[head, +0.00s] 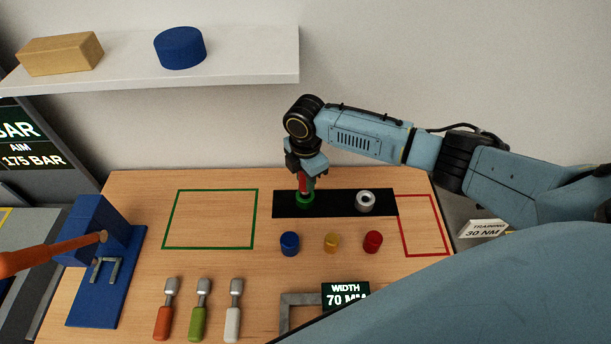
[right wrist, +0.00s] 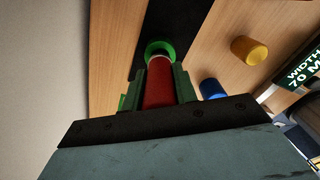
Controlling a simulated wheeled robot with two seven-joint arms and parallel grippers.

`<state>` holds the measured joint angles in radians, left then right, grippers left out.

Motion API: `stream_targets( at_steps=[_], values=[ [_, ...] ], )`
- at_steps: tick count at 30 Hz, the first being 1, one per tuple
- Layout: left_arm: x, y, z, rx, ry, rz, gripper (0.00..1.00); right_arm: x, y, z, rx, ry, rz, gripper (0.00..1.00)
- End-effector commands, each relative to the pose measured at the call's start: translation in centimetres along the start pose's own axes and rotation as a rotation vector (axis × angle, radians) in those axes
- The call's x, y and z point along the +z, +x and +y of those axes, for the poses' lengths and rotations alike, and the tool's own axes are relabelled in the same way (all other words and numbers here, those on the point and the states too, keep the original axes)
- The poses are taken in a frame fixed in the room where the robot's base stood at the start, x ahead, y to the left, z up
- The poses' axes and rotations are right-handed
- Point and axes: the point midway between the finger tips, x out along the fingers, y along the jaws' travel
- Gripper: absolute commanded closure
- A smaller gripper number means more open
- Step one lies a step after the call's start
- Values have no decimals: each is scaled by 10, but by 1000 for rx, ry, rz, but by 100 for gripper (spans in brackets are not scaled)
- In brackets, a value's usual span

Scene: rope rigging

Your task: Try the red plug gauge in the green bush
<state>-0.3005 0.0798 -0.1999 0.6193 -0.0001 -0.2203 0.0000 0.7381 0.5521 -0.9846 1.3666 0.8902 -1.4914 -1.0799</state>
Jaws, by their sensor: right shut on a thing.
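The red plug gauge (head: 304,184) is held upright in my right gripper (head: 307,176), over the green bush (head: 305,199). In the right wrist view the red gauge (right wrist: 159,82) sits between the two fingers (right wrist: 160,88), and its pale lower end meets the opening of the green bush (right wrist: 159,48). I cannot tell how far the end is inside. The green bush stands on a black strip (head: 335,203). A grey bush (head: 365,201) stands on the same strip to the right. My left gripper is out of view.
Blue (head: 289,243), yellow (head: 331,242) and red (head: 372,241) cylinders stand in front of the strip. A green outlined area (head: 210,190) at left and a red outlined area (head: 432,252) at right are empty. Several screwdriver-like tools (head: 198,315) lie at the front.

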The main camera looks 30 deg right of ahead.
Motion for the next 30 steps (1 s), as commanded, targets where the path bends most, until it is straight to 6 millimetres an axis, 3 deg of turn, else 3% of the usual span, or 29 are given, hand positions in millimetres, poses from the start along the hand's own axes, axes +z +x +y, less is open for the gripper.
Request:
stream_targets(
  at_steps=[30],
  values=[
    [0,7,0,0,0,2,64,0,12,0,1,0,0,99]
  ],
)
